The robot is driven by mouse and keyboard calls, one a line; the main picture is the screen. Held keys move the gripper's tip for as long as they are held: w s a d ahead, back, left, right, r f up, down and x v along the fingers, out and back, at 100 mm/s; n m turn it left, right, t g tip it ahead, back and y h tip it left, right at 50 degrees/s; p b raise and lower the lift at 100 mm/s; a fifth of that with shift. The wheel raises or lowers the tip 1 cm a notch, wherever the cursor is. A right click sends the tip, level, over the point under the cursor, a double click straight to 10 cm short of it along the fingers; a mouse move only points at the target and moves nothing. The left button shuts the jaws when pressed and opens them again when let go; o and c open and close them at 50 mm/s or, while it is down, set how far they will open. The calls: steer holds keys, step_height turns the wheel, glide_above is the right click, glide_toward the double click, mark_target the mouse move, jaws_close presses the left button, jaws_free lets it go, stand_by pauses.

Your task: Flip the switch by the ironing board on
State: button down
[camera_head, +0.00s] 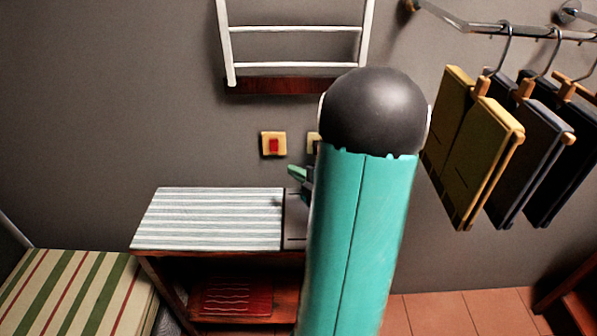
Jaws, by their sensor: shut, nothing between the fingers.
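A red rocker switch (273,146) on a cream-yellow wall plate is on the grey wall, above the striped board. A second pale plate (313,142) is just right of it, mostly hidden behind my arm. The ironing board (200,218) has a grey and white striped top and sits on a wooden stand below the switch. My gripper (294,173) shows as small green and dark fingers at the left of my teal arm. It is shut and empty, below and right of the red switch in the picture, with a visible gap between them. The arm hides much of it.
A white rack (295,64) hangs on the wall above. Folded trousers (470,130) hang from a metal rail at the right. A striped cushioned bench (75,290) is at lower left. A red folded item (237,296) lies on the shelf below the board.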

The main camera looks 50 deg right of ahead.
glide_toward(271, 151)
steer(key=w+a, duration=0.3)
steer(key=w, duration=0.1)
steer(key=shift+w+d+f, duration=0.1)
steer(key=shift+w+d, duration=0.4)
steer(key=shift+d, duration=0.35)
steer(key=shift+w+d, duration=0.45)
steer(key=shift+d, duration=0.4)
steer(key=shift+w+d+f, duration=0.1)
steer(key=shift+d, duration=0.1)
steer(key=shift+a, duration=0.15)
